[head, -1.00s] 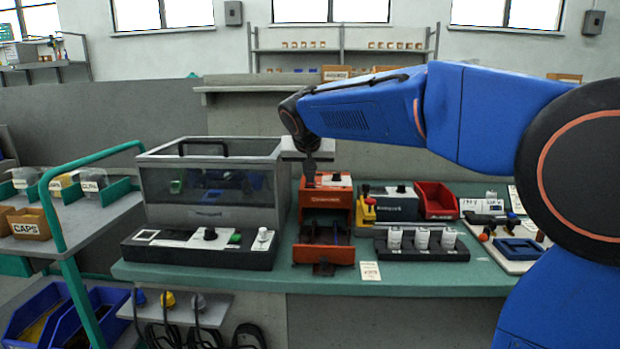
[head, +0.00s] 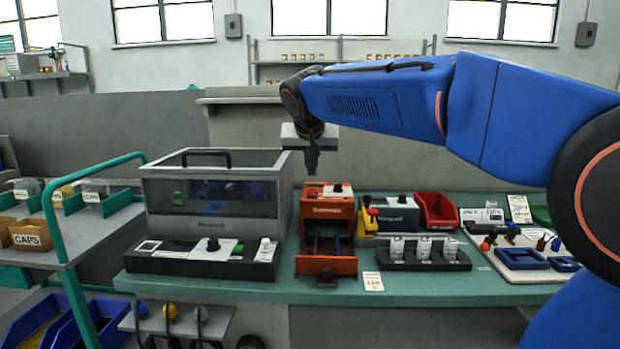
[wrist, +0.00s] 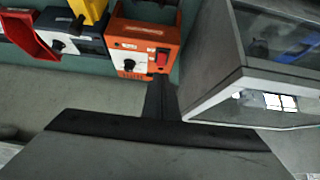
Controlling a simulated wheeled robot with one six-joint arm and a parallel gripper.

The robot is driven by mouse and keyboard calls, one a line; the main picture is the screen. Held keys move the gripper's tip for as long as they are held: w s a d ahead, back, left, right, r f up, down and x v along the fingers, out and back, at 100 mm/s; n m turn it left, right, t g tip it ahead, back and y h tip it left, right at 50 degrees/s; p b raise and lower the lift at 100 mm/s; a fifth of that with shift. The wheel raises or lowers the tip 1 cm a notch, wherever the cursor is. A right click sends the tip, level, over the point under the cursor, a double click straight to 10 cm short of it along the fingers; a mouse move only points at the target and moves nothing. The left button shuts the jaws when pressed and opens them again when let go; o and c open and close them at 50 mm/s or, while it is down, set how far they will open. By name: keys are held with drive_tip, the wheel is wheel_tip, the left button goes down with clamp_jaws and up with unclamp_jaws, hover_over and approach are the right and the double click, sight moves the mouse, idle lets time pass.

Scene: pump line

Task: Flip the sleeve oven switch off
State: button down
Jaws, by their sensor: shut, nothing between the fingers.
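The orange unit (head: 313,223), which looks like the sleeve oven, stands on the green bench. Its orange body (wrist: 125,37) also shows at the top of the wrist view. There, a red switch (wrist: 161,59) sits on its panel beside a white plate with a black knob (wrist: 127,64). Whether the switch is on or off cannot be told. My gripper (head: 311,168) points down, shut and empty, with its tips just above the top left of the unit in the head view. In the wrist view, my dark fingers (wrist: 153,100) reach toward the switch, apparently apart from it.
A clear-lidded grey box (head: 208,205) stands close on the left and is large in the wrist view (wrist: 232,85). On the right are a yellow tool (head: 368,213), a red bin (head: 437,210) and a black rack (head: 423,258) with white pieces. The space above the bench is open.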

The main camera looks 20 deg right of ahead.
drive_tip(key=s+a+r, duration=0.2)
drive_tip(key=s+r, duration=0.1)
drive_tip(key=s, duration=0.2)
drive_tip(key=shift+s+r, duration=0.25)
drive_tip(key=shift+r, duration=0.15)
drive_tip(key=shift+s+d, duration=0.1)
drive_tip(key=s+d+f+n+g, duration=0.1)
drive_tip(key=s+d+f, duration=0.2)
drive_tip(key=s+f, duration=0.7)
drive_tip(key=s+d+f+n+g+y, duration=0.1)
drive_tip(key=s+d+f, duration=0.2)
drive_tip(key=s+f, duration=0.7)
drive_tip(key=s+d+f+n+y, duration=0.1)
drive_tip(key=s+d+f, duration=0.2)
drive_tip(key=s+f, duration=0.7)
drive_tip(key=s, duration=0.3)
drive_tip(key=shift+f+n+g, duration=0.3)
drive_tip(key=shift+f+g, duration=0.1)
drive_tip(key=shift+s+d, duration=0.1)
